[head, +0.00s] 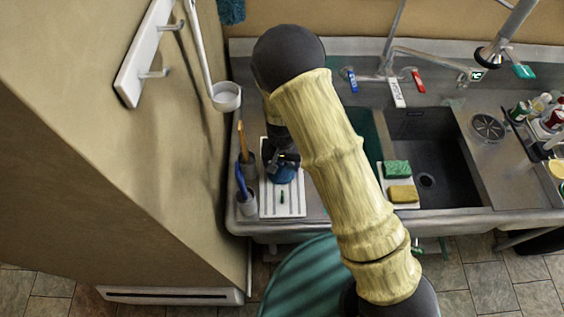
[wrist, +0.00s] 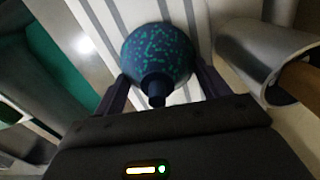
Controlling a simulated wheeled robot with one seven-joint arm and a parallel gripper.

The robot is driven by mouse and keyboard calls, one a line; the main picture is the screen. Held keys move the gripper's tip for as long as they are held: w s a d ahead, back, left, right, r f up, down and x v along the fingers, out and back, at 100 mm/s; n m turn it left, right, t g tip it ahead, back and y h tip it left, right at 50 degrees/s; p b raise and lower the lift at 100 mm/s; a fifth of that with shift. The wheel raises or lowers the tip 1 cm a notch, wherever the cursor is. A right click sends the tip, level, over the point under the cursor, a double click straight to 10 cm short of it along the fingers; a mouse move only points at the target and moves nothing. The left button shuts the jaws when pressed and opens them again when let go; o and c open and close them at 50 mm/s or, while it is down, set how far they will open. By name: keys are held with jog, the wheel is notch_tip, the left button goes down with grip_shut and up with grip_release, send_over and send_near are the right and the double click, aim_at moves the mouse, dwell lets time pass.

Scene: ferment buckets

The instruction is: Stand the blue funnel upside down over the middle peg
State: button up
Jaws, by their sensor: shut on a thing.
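The blue funnel (head: 284,175) is over the white ribbed rack (head: 292,209) at the left end of the counter. In the wrist view the speckled funnel (wrist: 158,52) has its wide mouth away from me and its narrow spout toward my gripper, so it is upside down. My gripper (head: 282,162) is shut on the funnel, with one finger on each side in the wrist view. The middle peg is not clearly visible; the funnel and gripper hide that part. I cannot tell whether the funnel touches the rack.
Two grey cups with a wooden tool and a blue tool stand close left of the rack; the front cup (head: 247,204) is near the counter edge. A green sponge (head: 397,169) and a yellow sponge (head: 403,193) lie beside the sink (head: 425,150). A wall is at the left.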

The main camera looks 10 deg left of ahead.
jog(key=shift+f+b, duration=0.35)
jog(key=shift+f, duration=0.15)
dwell(0.5)
jog(key=o, duration=1.3)
jog(key=shift+c, duration=0.2)
jog(key=shift+s, duration=0.15)
jog(key=shift+r, duration=0.1)
jog(key=shift+r, duration=0.15)
jog(key=shift+r+p, duration=0.8)
jog(key=shift+p, duration=0.05)
jog(key=shift+r+p, duration=0.8)
jog(key=shift+r, duration=0.2)
